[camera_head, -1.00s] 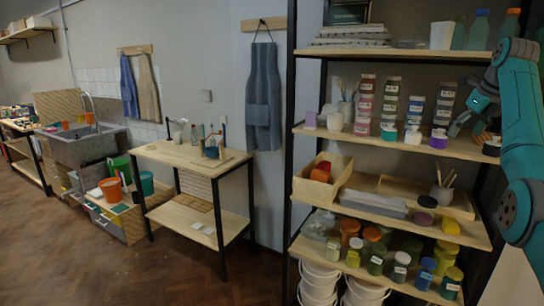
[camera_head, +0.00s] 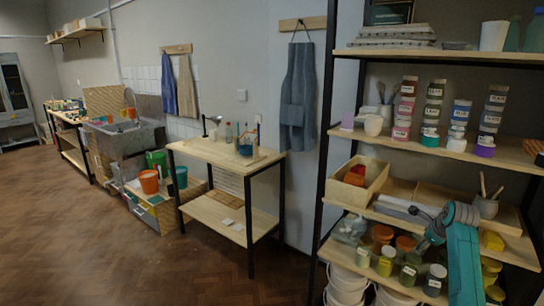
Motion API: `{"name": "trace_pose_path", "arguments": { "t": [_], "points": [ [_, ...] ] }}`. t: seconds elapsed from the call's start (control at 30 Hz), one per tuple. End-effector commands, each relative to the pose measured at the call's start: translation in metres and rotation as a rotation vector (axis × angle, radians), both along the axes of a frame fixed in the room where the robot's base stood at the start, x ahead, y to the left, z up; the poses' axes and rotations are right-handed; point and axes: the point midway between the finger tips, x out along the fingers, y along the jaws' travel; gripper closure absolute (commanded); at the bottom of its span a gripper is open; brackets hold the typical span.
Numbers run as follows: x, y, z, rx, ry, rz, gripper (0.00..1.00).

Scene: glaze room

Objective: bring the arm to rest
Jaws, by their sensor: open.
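My arm (camera_head: 463,262) is teal and grey and stands at the lower right, in front of the shelf rack. It rises from the bottom edge and bends over to the left at a grey joint. My gripper (camera_head: 419,249) is at its end, small and dark, in front of the lower shelves near the lidded jars. It is open, with nothing seen held in it. The fingertips are hard to make out against the jars.
The shelf rack (camera_head: 334,132) carries labelled jars (camera_head: 433,103), a wooden box (camera_head: 352,190), a brush pot (camera_head: 485,206) and jars low down (camera_head: 385,262). White buckets (camera_head: 346,286) stand beneath. A wooden table (camera_head: 222,153) is left of it. The floor (camera_head: 90,235) at left is clear.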

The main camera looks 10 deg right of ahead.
Motion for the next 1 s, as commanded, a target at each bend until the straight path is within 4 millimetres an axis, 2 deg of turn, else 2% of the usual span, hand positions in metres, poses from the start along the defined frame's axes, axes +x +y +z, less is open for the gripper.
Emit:
{"name": "trace_pose_path", "arguments": {
  "t": [0.03,0.2,0.37,0.5,0.67,0.8,1.0],
  "points": [
    [-0.002,0.015,-0.026,-0.024,0.0,0.036,0.16],
    [-0.013,0.057,-0.091,-0.129,-0.011,0.16,0.16],
    [-0.031,0.099,-0.145,-0.23,-0.022,0.276,0.16],
    [-0.054,0.137,-0.186,-0.321,-0.029,0.376,0.16],
    [-0.087,0.179,-0.226,-0.43,-0.037,0.487,0.16],
    [-0.12,0.215,-0.254,-0.526,-0.043,0.581,0.16],
    [-0.175,0.264,-0.282,-0.669,-0.052,0.715,0.16]
  ]
}}
